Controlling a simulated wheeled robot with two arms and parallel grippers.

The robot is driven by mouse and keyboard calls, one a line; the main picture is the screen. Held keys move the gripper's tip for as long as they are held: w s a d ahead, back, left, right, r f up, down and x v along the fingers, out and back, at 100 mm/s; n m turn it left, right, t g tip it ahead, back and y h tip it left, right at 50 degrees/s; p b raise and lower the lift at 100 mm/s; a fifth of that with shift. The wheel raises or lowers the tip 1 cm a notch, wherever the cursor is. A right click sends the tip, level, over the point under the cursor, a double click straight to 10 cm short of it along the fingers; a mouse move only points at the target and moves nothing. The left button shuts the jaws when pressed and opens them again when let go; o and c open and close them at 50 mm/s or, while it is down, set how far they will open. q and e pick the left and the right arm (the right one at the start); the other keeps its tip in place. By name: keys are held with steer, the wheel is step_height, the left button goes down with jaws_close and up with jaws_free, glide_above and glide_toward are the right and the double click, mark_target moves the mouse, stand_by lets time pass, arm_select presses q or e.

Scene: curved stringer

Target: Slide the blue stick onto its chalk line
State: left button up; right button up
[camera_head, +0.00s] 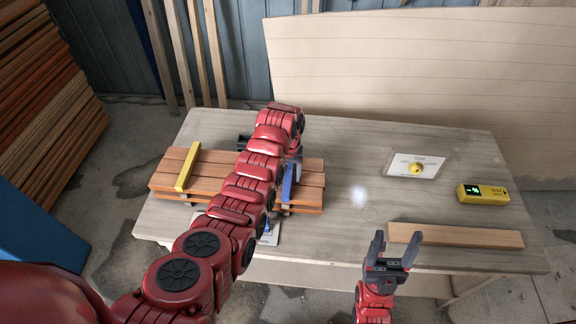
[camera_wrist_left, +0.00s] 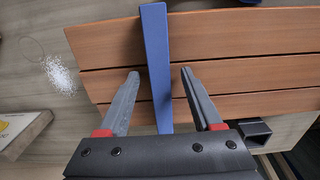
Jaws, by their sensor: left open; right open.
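The blue stick (camera_head: 288,186) lies across the reddish-brown boards (camera_head: 237,187), near their right end. In the left wrist view the blue stick (camera_wrist_left: 155,35) runs between the open fingers of my left gripper (camera_wrist_left: 160,72), with a gap visible on each side. In the head view my left arm covers most of that gripper and the middle of the boards. A yellow stick (camera_head: 188,167) lies across the boards at the left. My right gripper (camera_head: 395,243) is open and empty near the table's front edge. I cannot make out a chalk line on the boards.
The table (camera_head: 340,150) has a white puff-like spot (camera_head: 359,195) right of the boards. A black square tube (camera_wrist_left: 255,131) stands beside the boards.

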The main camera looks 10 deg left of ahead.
mark_target(288, 177)
arm_select(q)
step_height(288, 177, up, 12)
steer(key=shift+f, duration=0.25)
stand_by(0.3)
